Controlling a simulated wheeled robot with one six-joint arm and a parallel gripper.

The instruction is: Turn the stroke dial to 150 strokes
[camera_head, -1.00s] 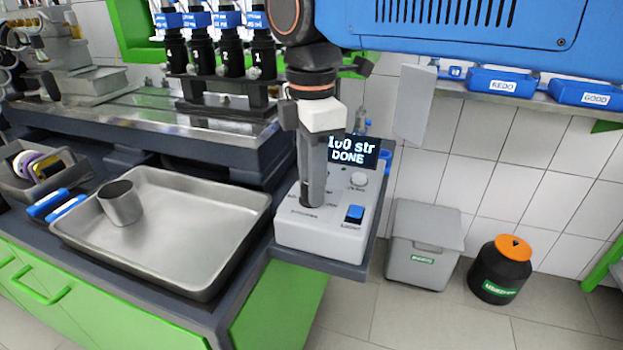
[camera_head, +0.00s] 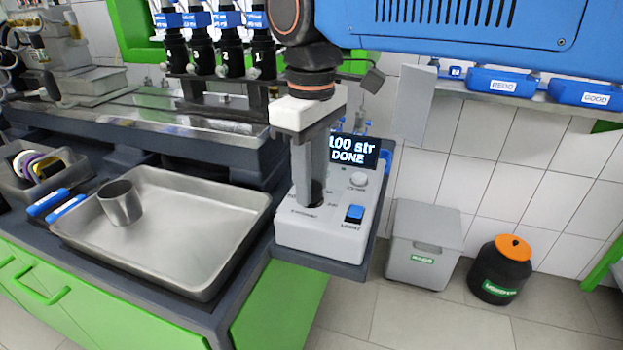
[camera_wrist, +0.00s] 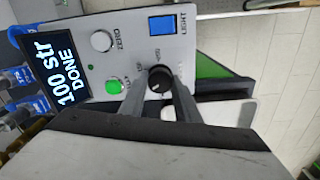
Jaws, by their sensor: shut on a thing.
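The stroke dial (camera_wrist: 159,80) is a black round knob with a white mark on the pale control box (camera_head: 335,235). My gripper (camera_wrist: 157,92) is shut on the dial, a finger on each side of it in the wrist view. In the head view my gripper (camera_head: 310,190) points down onto the box and hides most of the dial. The display (camera_wrist: 57,62) reads "100 str DONE"; it also shows in the head view (camera_head: 354,152). Scale figures around the dial are too small to read surely.
A metal tray (camera_head: 170,235) with a metal cup (camera_head: 120,203) stands left of the box. A grey bin (camera_head: 425,245) stands right.

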